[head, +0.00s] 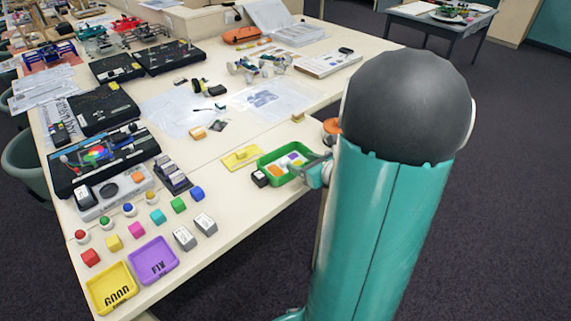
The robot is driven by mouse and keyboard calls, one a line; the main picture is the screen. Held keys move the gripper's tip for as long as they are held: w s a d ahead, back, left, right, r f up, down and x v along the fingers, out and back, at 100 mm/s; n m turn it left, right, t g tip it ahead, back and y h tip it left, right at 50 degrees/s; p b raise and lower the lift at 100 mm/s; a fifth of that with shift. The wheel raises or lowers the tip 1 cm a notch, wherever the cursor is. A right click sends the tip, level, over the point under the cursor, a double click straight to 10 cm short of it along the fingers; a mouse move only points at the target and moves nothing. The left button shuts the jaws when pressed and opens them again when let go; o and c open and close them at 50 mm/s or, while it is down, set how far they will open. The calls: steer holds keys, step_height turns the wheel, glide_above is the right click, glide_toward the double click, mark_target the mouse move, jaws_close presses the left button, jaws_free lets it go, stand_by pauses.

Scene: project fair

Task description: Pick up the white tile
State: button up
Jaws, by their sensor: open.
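A green tray (264,162) stands near the table's right edge and holds small flat tiles. An orange tile (275,170) and a purple tile (293,157) show in it. A small white tile (284,162) seems to lie between them, but it is too small to make out clearly. My gripper (308,171) is open at the tray's right side, with its tips by the tray rim. My large teal arm link hides part of the gripper and the area to the right of it.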

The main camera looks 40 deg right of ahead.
mark_target(285, 160)
steer(key=shift+w+d+f, duration=0.1)
steer(key=shift+w+f, duration=0.15)
steer(key=shift+w, duration=0.35)
steer(key=shift+w+f, duration=0.3)
steer(key=shift+w, duration=0.2)
steer(key=x, duration=0.4)
steer(key=shift+w+a+f, duration=0.15)
steer(key=shift+a+f, duration=0.2)
steer(key=c, duration=1.1)
